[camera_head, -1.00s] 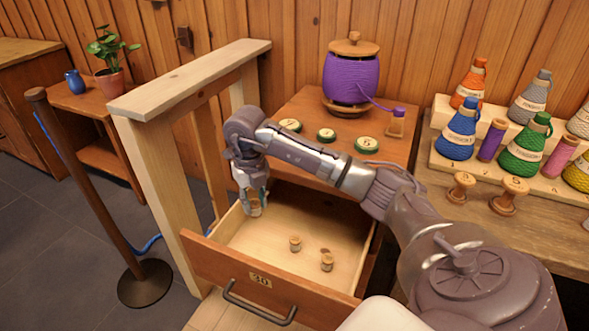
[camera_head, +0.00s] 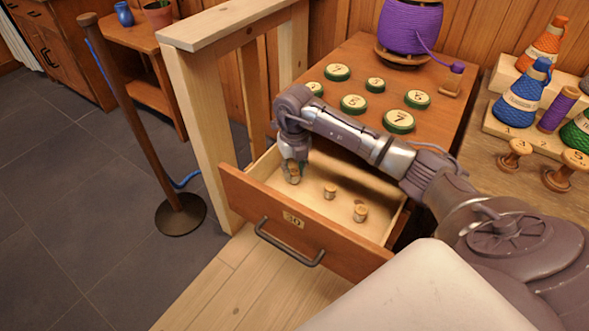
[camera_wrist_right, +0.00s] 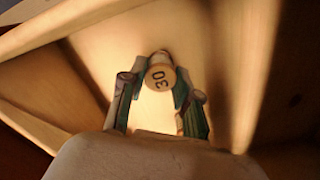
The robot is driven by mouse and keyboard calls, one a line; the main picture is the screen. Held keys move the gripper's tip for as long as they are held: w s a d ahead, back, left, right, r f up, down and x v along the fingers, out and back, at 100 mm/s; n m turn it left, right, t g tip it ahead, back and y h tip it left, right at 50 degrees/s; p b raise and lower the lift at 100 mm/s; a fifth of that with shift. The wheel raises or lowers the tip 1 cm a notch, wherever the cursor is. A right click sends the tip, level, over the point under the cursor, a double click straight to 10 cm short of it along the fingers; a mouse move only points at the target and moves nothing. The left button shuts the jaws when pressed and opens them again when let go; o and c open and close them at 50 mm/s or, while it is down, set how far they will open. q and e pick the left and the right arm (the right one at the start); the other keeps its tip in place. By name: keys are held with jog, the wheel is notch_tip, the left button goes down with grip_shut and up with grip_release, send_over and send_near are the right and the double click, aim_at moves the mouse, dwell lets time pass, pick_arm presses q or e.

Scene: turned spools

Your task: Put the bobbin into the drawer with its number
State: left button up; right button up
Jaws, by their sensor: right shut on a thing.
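The bobbin (camera_wrist_right: 160,77) shows in the right wrist view with the number 30 on its pale round end. My right gripper (camera_wrist_right: 157,88) is shut on it, one finger on each side. In the head view my right gripper (camera_head: 292,172) points down inside the open drawer (camera_head: 296,220), near its left back corner, with the bobbin (camera_head: 293,176) low between the fingers. I cannot tell whether the bobbin touches the drawer floor. The drawer's front label reads 30. Two small bobbins, one in the middle (camera_head: 329,191) and one to the right (camera_head: 360,212), stand in the drawer. My left gripper is out of view.
Several green-rimmed numbered discs (camera_head: 398,121) and a large purple spool (camera_head: 408,27) are on the cabinet top. A wooden post frame (camera_head: 205,130) stands left of the drawer. A barrier post (camera_head: 180,212) stands farther left. Wooden spools (camera_head: 514,154) and yarn cones (camera_head: 523,95) are at right.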

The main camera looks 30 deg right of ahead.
aim_at(294, 172)
jog(key=shift+f, duration=0.1)
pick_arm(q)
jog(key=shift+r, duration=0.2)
pick_arm(e)
jog(key=o, duration=0.9)
jog(key=shift+c, duration=0.2)
jog(key=shift+r, duration=0.35)
pick_arm(q)
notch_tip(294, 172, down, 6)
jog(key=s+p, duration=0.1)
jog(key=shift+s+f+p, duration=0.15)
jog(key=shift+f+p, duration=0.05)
jog(key=shift+p, duration=0.2)
pick_arm(e)
notch_tip(294, 172, up, 12)
jog(key=shift+f, duration=0.2)
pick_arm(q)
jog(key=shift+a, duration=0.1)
